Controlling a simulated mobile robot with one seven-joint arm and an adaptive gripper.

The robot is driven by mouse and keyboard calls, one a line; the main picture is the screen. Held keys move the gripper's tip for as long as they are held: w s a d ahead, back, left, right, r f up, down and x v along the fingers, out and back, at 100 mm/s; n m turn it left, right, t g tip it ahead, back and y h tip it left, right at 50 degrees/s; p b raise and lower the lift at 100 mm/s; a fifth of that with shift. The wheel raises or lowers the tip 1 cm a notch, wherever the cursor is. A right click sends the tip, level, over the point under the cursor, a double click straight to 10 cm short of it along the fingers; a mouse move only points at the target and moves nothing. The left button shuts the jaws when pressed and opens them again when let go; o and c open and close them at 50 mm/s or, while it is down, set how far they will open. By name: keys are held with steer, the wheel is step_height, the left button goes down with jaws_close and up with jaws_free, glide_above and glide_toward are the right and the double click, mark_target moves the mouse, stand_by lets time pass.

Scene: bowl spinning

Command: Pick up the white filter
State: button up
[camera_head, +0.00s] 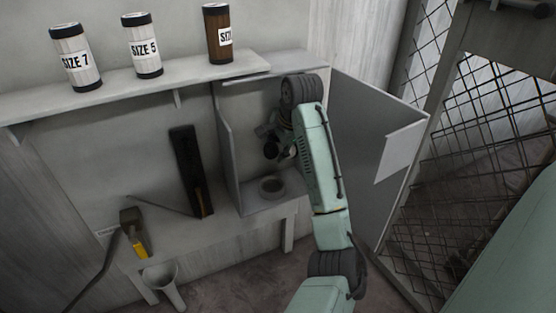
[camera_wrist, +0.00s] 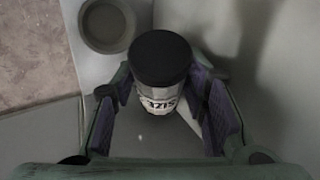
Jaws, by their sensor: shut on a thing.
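A white filter (camera_wrist: 160,97) with a black cap and a "SIZE" label stands between my fingers in the wrist view. My gripper (camera_wrist: 162,84) is shut on it, with purple-lined fingers on either side. In the head view my gripper (camera_head: 277,140) is inside the open cabinet. There the filter's dark cap (camera_head: 270,151) shows at its left, and most of the filter is hidden by my gripper and arm. I cannot tell whether the filter touches the cabinet floor.
A round grey bowl (camera_head: 272,187) sits on the cabinet floor (camera_head: 255,204), close to the filter. The cabinet door (camera_head: 375,145) stands open at right. Size-labelled canisters (camera_head: 143,47) stand on the upper shelf (camera_head: 120,85). A dark upright object (camera_head: 184,160) leans left of the cabinet.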

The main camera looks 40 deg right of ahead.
steer(key=s+a+p, duration=0.3)
steer(key=s+a, duration=0.8)
steer(key=s, duration=0.5)
steer(key=r+p, duration=0.4)
steer(key=p, duration=0.1)
steer(key=shift+a+r, duration=0.25)
steer(key=shift+r, duration=0.1)
steer(key=shift+f, duration=0.1)
